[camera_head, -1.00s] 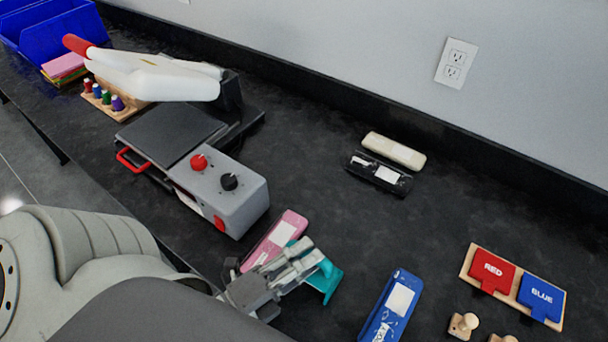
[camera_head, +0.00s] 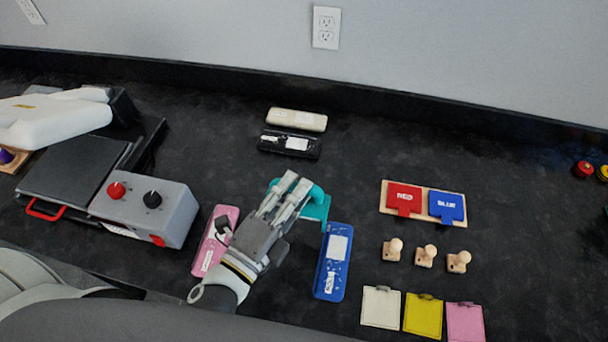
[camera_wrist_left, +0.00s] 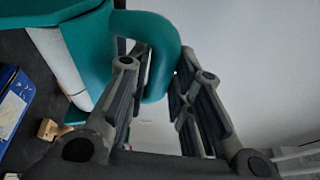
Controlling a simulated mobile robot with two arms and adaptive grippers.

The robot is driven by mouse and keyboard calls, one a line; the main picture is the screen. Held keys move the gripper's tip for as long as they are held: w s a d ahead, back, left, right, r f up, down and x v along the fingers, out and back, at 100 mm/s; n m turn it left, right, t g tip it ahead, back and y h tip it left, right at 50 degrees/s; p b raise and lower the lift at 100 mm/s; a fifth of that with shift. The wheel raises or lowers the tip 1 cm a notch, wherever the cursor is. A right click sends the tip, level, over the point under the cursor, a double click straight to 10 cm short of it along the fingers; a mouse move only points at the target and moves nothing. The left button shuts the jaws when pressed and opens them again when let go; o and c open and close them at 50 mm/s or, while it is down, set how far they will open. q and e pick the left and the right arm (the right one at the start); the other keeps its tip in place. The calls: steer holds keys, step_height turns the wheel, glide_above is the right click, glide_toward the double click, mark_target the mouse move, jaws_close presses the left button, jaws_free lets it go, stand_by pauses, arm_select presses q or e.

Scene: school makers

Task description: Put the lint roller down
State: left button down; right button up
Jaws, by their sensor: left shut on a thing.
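The lint roller is teal with a curved handle and a white roll, and it shows in the head view (camera_head: 318,207), partly hidden behind my gripper. My left gripper (camera_head: 287,190) is shut on its handle, between a pink case and a blue case. In the left wrist view, the teal handle (camera_wrist_left: 164,60) lies between the two fingers (camera_wrist_left: 156,85), and the white roll (camera_wrist_left: 62,65) is at the upper left. I cannot tell whether the roller touches the table. My right gripper is not in view.
The pink case (camera_head: 208,252) is left of the gripper and the blue case (camera_head: 331,265) right. A grey press (camera_head: 160,215) stands at the left. Cream (camera_head: 297,119) and black (camera_head: 275,148) cases lie behind. Stamps (camera_head: 425,258) and a RED/BLUE board (camera_head: 423,214) are at the right.

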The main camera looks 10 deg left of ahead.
arm_select(q)
steer(key=shift+w+d+r+p, duration=0.15)
steer(key=shift+d+r, duration=0.1)
steer(key=shift+r, duration=0.2)
steer(key=shift+w+d+r+p, duration=0.15)
steer(key=shift+d+r, duration=0.1)
steer(key=shift+r, duration=0.2)
steer(key=shift+w, duration=0.15)
steer(key=w+a+f, duration=0.1)
steer(key=w+f, duration=0.7)
steer(key=w, duration=0.1)
steer(key=w+a+f, duration=0.1)
steer(key=w+f, duration=0.3)
steer(key=f, duration=0.1)
steer(key=shift+w+a+b, duration=0.15)
steer(key=shift+a+b, duration=0.15)
steer(key=shift+a, duration=0.05)
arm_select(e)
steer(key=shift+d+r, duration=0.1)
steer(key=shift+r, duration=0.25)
